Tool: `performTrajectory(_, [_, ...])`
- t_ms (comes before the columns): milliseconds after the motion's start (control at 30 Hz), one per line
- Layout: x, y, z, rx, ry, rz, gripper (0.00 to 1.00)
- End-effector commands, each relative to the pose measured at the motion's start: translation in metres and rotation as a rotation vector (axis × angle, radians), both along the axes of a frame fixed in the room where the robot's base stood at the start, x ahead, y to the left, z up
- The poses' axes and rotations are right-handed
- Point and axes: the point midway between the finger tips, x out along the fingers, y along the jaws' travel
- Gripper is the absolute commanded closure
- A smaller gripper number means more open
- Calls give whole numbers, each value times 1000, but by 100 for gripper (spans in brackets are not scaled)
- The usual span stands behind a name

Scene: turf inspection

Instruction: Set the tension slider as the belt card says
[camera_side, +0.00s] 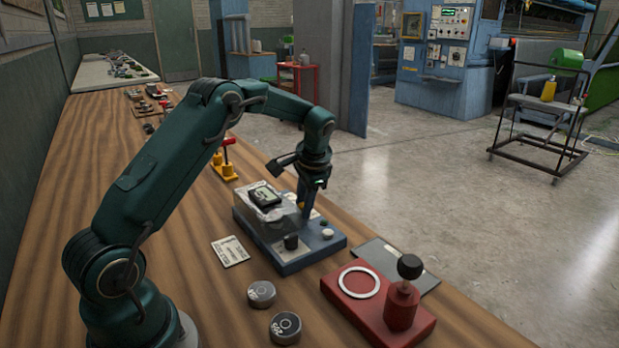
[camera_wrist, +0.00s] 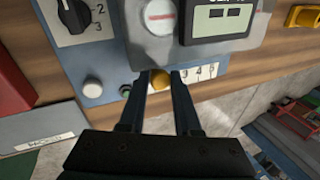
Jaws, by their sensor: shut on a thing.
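The blue control unit (camera_side: 315,250) stands on the bench with a grey top plate and a small display (camera_side: 264,196). Its yellow slider knob (camera_wrist: 160,79) sits along the unit's edge in the wrist view. My gripper (camera_wrist: 159,74) reaches down to the unit and is shut on this knob, one finger on each side. Scale digits, seemingly 3, 4 and 5, show to the right of the knob; the rest of the scale is hidden by the fingers. A white printed card (camera_side: 230,251) lies flat on the bench left of the unit; its text is too small to read.
The unit also carries a black rotary dial (camera_wrist: 74,14) and a white button (camera_wrist: 92,87). A red base (camera_side: 413,321) with a black-knobbed post and a pale ring stands at front right. Two grey discs (camera_side: 261,294) (camera_side: 285,327) lie in front. The bench left of the card is clear.

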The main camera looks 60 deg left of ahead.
Motion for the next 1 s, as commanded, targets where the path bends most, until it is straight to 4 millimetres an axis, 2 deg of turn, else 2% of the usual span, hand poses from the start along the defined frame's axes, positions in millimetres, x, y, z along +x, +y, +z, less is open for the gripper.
performTrajectory(733, [0, -3, 1, -7, 2, 0, 100])
performTrajectory(1000, [0, 26, 0, -2, 1, 3, 100])
